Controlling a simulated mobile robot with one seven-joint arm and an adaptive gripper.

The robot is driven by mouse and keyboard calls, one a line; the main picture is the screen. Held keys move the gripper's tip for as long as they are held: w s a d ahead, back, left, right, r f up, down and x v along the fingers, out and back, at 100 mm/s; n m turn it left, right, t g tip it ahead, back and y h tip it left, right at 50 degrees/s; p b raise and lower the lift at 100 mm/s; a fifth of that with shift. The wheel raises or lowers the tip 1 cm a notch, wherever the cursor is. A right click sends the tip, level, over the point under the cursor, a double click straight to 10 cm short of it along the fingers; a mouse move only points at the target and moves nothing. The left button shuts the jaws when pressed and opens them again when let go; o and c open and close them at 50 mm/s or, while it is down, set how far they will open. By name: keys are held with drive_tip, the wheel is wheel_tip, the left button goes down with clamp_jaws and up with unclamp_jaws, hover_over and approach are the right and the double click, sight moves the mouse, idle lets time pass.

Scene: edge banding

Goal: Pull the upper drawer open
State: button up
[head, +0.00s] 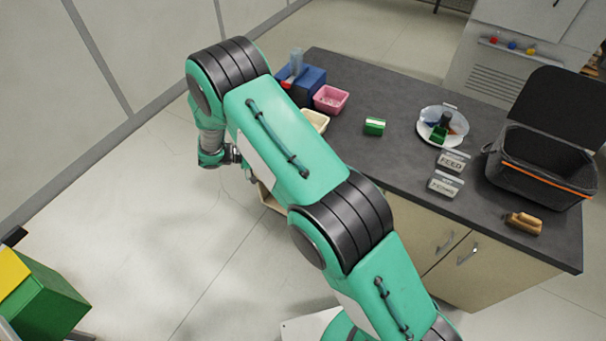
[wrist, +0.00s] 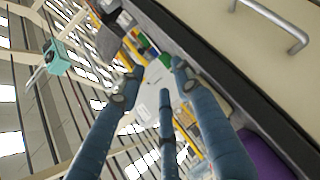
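A metal bar handle (wrist: 278,22) on a pale cabinet front (wrist: 235,35) shows at the upper right of the wrist view. I cannot tell whether this front is the upper drawer. My gripper (wrist: 156,78) has its fingers spread with nothing between them, and the handle lies off to their right, apart from them. In the head view my gripper (head: 248,165) is left of the counter, partly hidden by my arm. A pale edge (head: 268,199) below it may be part of a drawer standing out. My arm hides most of the cabinet front there.
The dark counter (head: 395,155) bears a pink basket (head: 330,99), a green box (head: 374,126), a round tray (head: 428,137), label blocks (head: 446,183), a brush (head: 524,223) and a black open bag (head: 540,170). Cabinet doors (head: 450,265) are at lower right.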

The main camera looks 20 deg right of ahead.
drive_tip(key=a+f+n+t+h, duration=0.1)
drive_tip(key=a+f+t, duration=0.2)
drive_tip(key=f, duration=0.8)
drive_tip(key=a+f+n+t+h+p, duration=0.1)
drive_tip(key=a+f+t, duration=0.3)
drive_tip(key=f, duration=0.7)
drive_tip(key=shift+a+f+n+t+h, duration=0.35)
drive_tip(key=shift+n+h, duration=0.25)
drive_tip(key=shift+h, duration=0.1)
drive_tip(key=shift+d, duration=0.15)
drive_tip(key=b+x, duration=0.1)
drive_tip(key=x, duration=1.2)
drive_tip(key=shift+d, duration=0.25)
clamp_jaws()
